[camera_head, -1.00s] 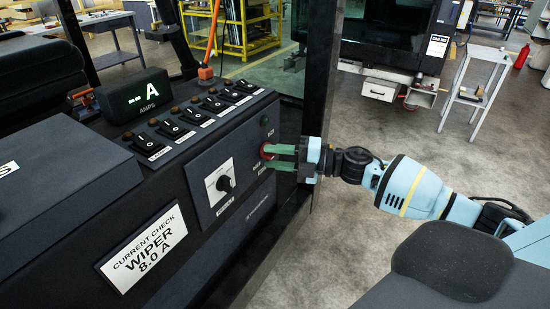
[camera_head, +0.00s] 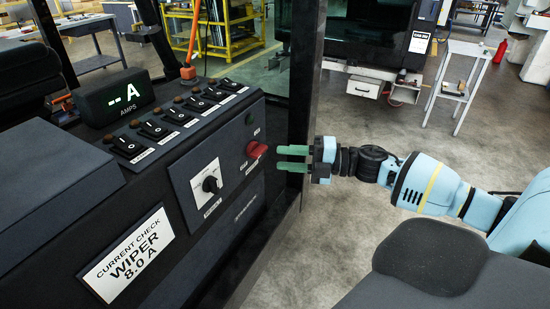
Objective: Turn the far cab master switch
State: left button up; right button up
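A red master switch (camera_head: 257,150) sits at the right end of the near cab's dark console panel, its handle lying roughly sideways. My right gripper (camera_head: 279,158) is just right of it, with green fingers spread and nothing between them. The fingertips look slightly apart from the switch. A second cab (camera_head: 355,30) stands in the background behind a dark post, with a white label on its right side. A small red part (camera_head: 401,77) shows low on that cab, too small to make out. My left gripper is not in view.
A dark post (camera_head: 304,90) stands beside the gripper. A side table (camera_head: 463,75) stands on open floor.

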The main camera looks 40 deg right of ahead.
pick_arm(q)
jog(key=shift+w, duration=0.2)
pick_arm(e)
jog(key=shift+s+d, duration=0.5)
jog(key=shift+s, duration=0.05)
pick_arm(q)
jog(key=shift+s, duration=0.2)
